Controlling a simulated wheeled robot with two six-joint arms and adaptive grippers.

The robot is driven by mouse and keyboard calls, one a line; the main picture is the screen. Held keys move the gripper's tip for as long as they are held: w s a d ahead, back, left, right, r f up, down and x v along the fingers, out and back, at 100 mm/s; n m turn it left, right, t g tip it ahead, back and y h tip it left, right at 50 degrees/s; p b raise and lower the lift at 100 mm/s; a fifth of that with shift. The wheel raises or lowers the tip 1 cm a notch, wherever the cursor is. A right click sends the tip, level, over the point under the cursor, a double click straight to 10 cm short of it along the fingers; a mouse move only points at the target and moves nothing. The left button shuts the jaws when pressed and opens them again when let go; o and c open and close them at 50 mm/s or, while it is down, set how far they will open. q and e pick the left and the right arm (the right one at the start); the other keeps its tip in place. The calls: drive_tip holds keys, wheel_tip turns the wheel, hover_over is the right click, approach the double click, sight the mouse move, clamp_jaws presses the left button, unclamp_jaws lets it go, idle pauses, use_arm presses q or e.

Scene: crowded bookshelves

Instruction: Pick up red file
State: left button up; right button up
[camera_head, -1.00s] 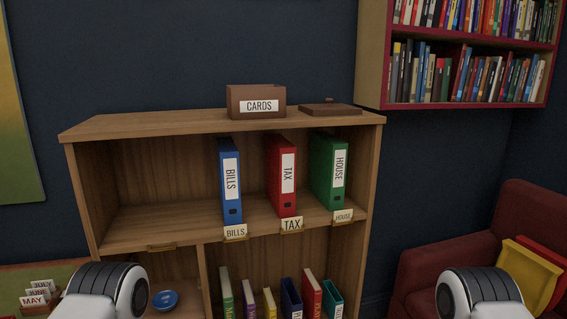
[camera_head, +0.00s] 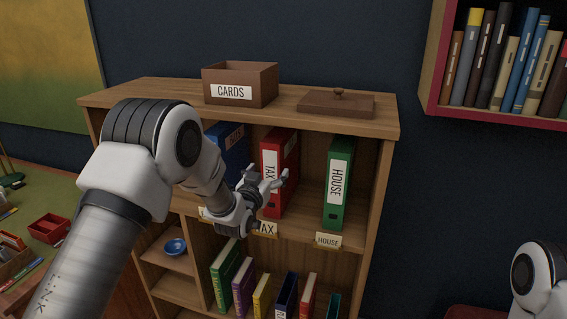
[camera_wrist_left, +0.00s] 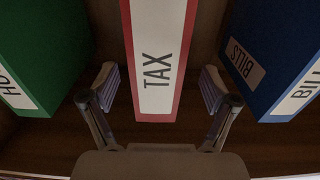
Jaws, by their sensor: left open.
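The red file (camera_head: 282,158), labelled TAX, stands upright on the upper shelf between the blue BILLS file (camera_head: 228,148) and the green HOUSE file (camera_head: 338,185). My left gripper (camera_head: 272,178) is in front of the red file's spine and hides part of it. In the left wrist view the red file (camera_wrist_left: 158,60) lies centred between the two open fingers (camera_wrist_left: 158,90), with a gap on each side. The blue file is on the right there and the green file on the left. My right gripper is out of view; only part of my right arm shows.
The bookcase top (camera_head: 160,91) holds a CARDS box (camera_head: 240,84) and a wooden lid (camera_head: 337,101). Several books and a blue bowl (camera_head: 175,247) are on the lower shelves. A desk with a red tray (camera_head: 49,228) stands at the left.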

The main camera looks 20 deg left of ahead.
use_arm(q)
drive_tip(key=shift+w+a+f+p, duration=0.15)
drive_tip(key=shift+w+p, duration=0.1)
drive_tip(key=shift+w, duration=0.3)
drive_tip(key=shift+w+a+r+p, duration=0.15)
drive_tip(key=shift+w+p, duration=0.1)
drive_tip(key=shift+w, duration=0.3)
drive_tip(key=w, duration=0.1)
drive_tip(key=w+p, duration=0.1)
drive_tip(key=w, duration=0.1)
drive_tip(key=w+d+f, duration=0.1)
drive_tip(key=shift+w+p, duration=0.2)
drive_tip(key=shift+p, duration=0.2)
drive_tip(key=shift+d, duration=0.1)
drive_tip(key=c, duration=1.6)
drive_tip(key=shift+r, duration=0.15)
clamp_jaws()
